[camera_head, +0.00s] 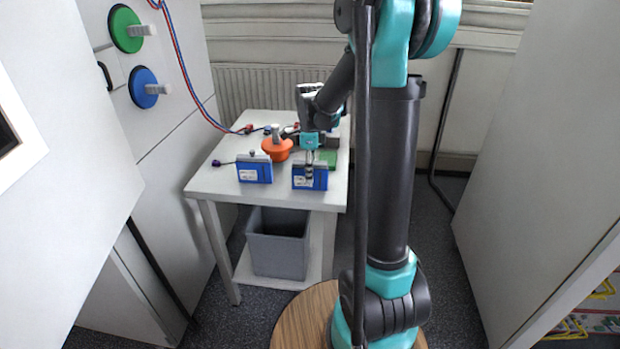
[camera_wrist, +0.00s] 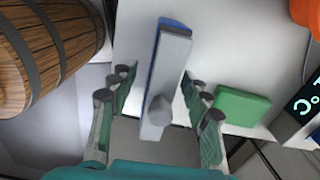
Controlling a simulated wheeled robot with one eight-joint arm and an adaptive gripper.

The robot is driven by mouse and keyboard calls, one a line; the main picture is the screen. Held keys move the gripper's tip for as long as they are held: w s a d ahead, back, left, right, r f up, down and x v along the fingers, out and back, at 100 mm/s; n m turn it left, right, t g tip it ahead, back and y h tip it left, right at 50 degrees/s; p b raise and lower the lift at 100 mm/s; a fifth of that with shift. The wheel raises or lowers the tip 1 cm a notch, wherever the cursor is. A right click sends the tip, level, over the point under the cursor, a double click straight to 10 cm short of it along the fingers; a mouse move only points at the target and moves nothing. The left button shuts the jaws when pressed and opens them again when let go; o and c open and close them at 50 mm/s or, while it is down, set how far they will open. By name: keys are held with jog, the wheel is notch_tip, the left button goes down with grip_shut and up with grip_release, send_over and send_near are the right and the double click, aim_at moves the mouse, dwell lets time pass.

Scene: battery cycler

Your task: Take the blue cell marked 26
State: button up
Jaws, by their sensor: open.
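Two blue cells with white labels stand upright on the white table (camera_head: 225,180). The left blue cell (camera_head: 254,172) is apart from my gripper. My gripper (camera_head: 310,165) points down over the right blue cell (camera_head: 312,184). The numbers on both labels are too small to read. In the wrist view, the cell's grey top (camera_wrist: 170,70) with a rounded knob lies between my gripper's (camera_wrist: 158,100) open fingers. Gaps show on both sides, and I cannot tell how deep the fingers reach.
A green block (camera_wrist: 242,106) is close to the right fingers. An orange round object (camera_head: 277,150) stands behind the cells. A device with a lit display (camera_wrist: 302,105) is at right. A wooden barrel (camera_wrist: 50,45) is at left. A grey bin (camera_head: 278,250) is below the tabletop.

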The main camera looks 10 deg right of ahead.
jog(key=shift+c, duration=0.4)
grip_shut()
jog(key=shift+r, duration=0.15)
